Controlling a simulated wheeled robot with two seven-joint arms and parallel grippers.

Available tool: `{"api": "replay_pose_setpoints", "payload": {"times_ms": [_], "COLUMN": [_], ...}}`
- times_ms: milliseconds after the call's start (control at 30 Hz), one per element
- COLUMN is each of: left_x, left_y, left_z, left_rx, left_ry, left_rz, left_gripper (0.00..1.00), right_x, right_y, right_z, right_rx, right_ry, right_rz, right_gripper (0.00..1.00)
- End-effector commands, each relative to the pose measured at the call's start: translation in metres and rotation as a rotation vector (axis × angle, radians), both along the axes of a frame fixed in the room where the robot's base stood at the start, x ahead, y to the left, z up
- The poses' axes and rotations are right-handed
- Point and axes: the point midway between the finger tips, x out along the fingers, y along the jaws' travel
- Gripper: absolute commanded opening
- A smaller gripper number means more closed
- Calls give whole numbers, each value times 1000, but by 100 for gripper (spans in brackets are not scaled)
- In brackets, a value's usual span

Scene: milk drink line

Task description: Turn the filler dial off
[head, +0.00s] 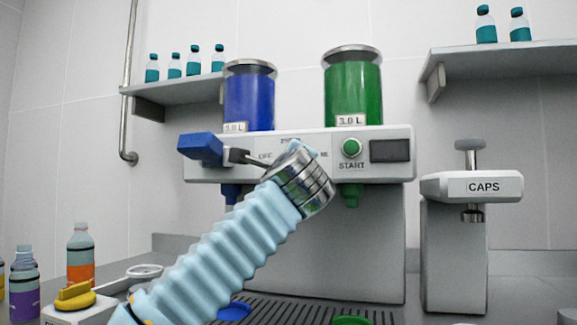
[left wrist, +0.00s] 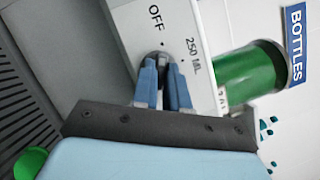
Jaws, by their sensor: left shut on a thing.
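The filler (head: 399,220) is a white and grey machine against the back wall. Its dial (left wrist: 158,57) shows in the left wrist view as a small dark piece on the white panel, mostly covered by my fingers. OFF and 250 ML are printed around it. My left gripper (left wrist: 165,75) has its blue fingers shut on the dial. In the head view my left wrist hides the dial and most of the fingers. I cannot tell exactly where the dial points. My right gripper is in neither view.
The green START button (head: 352,148) and dark screen (head: 390,151) are right of my wrist. Blue (head: 249,98) and green (head: 353,92) tanks stand on top. The CAPS station (head: 471,186) stands right; bottles (head: 81,255) stand left.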

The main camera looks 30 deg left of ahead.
Motion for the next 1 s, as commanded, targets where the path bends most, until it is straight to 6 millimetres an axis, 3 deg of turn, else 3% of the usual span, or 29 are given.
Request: {"api": "replay_pose_setpoints", "payload": {"times_ms": [367,400,533,833,1000], "left_x": [-1,-1,-1,-2,-19], "left_y": [2,2,1,0,-12], "left_z": [1,1,1,0,-7], "left_rx": [-6,-6,-5,-4,-4], "left_ry": [-4,-4,-4,-3,-5], "left_rz": [3,3,2,0,-2], "left_gripper": [0,20,39,39,39], "right_x": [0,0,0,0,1], "right_y": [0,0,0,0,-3], "right_z": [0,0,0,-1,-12], "right_rx": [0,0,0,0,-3], "right_ry": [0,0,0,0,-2], "right_rz": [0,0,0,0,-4], "right_gripper": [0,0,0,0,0]}}
